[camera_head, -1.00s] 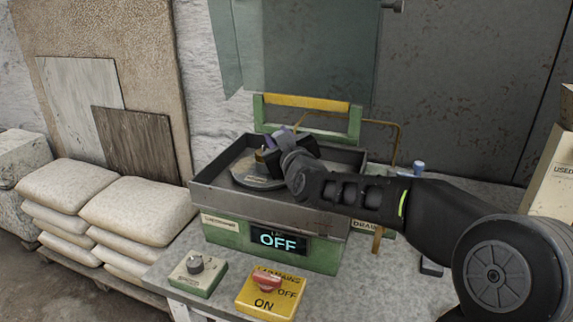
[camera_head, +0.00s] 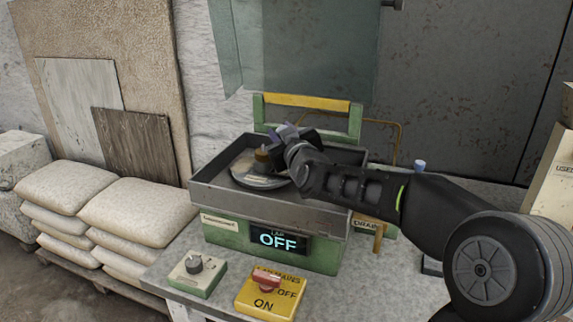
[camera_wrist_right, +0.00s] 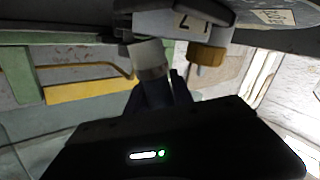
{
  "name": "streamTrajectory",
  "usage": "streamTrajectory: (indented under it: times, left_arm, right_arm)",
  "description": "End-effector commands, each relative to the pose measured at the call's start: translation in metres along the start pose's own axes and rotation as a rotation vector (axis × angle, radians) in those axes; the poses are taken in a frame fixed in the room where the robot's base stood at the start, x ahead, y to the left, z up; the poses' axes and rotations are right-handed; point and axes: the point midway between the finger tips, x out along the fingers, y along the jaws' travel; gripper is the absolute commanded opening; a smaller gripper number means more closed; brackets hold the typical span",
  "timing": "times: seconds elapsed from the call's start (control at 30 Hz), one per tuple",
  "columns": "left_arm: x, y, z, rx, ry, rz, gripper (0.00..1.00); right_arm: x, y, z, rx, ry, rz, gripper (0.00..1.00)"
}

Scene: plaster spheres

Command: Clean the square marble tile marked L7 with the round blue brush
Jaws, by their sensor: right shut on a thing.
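My right gripper (camera_head: 284,134) is over the round disc in the machine's tray. In the wrist view it is shut on a pale cylinder (camera_wrist_right: 149,56), mostly hidden from the head camera; I cannot tell whether this is the brush. A grey block (camera_wrist_right: 178,21) with a label that seems to read L7, upside down, is close to the held cylinder; touching or apart is unclear. A brass knob (camera_wrist_right: 207,57) is beside it, and also shows above the disc in the head view (camera_head: 262,157). No clear square marble tile or round blue brush shows. My left gripper is out of view.
The grey tray (camera_head: 230,198) has raised walls around the disc (camera_head: 247,177). A yellow-topped green frame (camera_head: 305,103) stands behind it. A knob box (camera_head: 197,274) and yellow switch box (camera_head: 266,292) are in front. A blue-topped item (camera_head: 420,165) stands right. Sacks (camera_head: 135,215) are left.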

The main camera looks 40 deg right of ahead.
Motion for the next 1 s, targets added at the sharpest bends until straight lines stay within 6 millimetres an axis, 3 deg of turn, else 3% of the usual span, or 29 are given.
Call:
streamTrajectory:
  times: [1.0]
  left_arm:
    - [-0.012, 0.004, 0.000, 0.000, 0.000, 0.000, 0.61]
  right_arm:
    - [-0.018, -0.013, -0.005, 0.000, 0.001, -0.001, 0.00]
